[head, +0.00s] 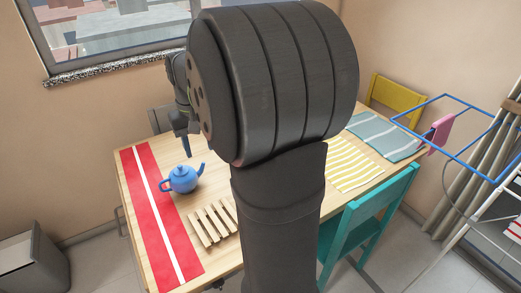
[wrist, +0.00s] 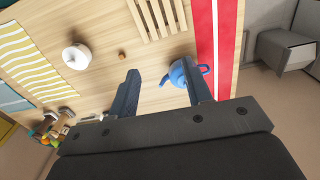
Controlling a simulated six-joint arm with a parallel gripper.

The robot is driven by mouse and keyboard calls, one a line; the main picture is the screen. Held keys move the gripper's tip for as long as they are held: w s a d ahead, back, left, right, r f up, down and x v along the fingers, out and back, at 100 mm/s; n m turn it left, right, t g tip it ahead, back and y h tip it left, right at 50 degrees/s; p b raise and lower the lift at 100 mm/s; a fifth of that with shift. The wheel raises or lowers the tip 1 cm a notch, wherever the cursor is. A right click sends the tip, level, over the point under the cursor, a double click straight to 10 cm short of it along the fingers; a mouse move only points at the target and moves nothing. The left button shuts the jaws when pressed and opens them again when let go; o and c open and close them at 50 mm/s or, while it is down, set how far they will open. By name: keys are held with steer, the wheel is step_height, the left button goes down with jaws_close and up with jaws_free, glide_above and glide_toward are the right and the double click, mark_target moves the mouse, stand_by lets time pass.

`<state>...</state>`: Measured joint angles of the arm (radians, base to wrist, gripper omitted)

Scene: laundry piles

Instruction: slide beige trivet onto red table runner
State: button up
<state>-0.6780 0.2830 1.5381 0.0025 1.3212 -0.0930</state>
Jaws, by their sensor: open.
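The beige trivet (head: 213,222) is a slatted wooden piece lying flat on the table, just right of the red table runner (head: 163,207). The runner has a white stripe along its length. In the wrist view the trivet (wrist: 158,16) is at the top, with the runner (wrist: 222,40) close beside it. My gripper (wrist: 163,88) is open with nothing between its fingers. Its right finger overlaps the blue teapot in that view. In the head view only part of my gripper (head: 187,143) shows, beyond the teapot and away from the trivet; my arm hides the middle of the table.
The blue teapot (head: 184,179) stands beside the runner, behind the trivet. A white round pot (wrist: 76,57) and a small brown piece (wrist: 122,54) are on the table. A yellow striped cloth (head: 352,163) lies right. Several small items (wrist: 52,124) cluster at the lower left.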

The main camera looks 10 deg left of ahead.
steer(key=w+d+f+m, duration=0.1)
steer(key=w+f+m, duration=0.1)
steer(key=f+m, duration=0.1)
steer(key=w+d+f+m+g, duration=0.1)
steer(key=w+d+f+m, duration=0.1)
steer(key=w+f, duration=0.1)
steer(key=w+d+f+m, duration=0.1)
steer(key=w+f+m, duration=0.1)
steer(key=f+m, duration=0.1)
steer(key=shift+w+d+f+m+y, duration=0.1)
steer(key=shift+d+f+m+y, duration=0.1)
steer(key=shift+f, duration=0.25)
steer(key=shift+w+d+f+m+y, duration=0.1)
steer(key=shift+f+y, duration=0.1)
steer(key=shift+f, duration=0.25)
jaws_close()
steer(key=w+d+f+m+g+y, duration=0.1)
steer(key=w+d+f+m, duration=0.15)
steer(key=f+m, duration=0.25)
steer(key=w+d+f+m, duration=0.2)
steer(key=d+f+m, duration=0.2)
steer(key=f, duration=0.1)
steer(key=x, duration=1)
steer(key=shift+a+f, duration=0.1)
steer(key=shift+s+a, duration=0.85)
steer(key=shift+a, duration=0.05)
steer(key=shift+s+a, duration=0.5)
steer(key=shift+a, duration=0.05)
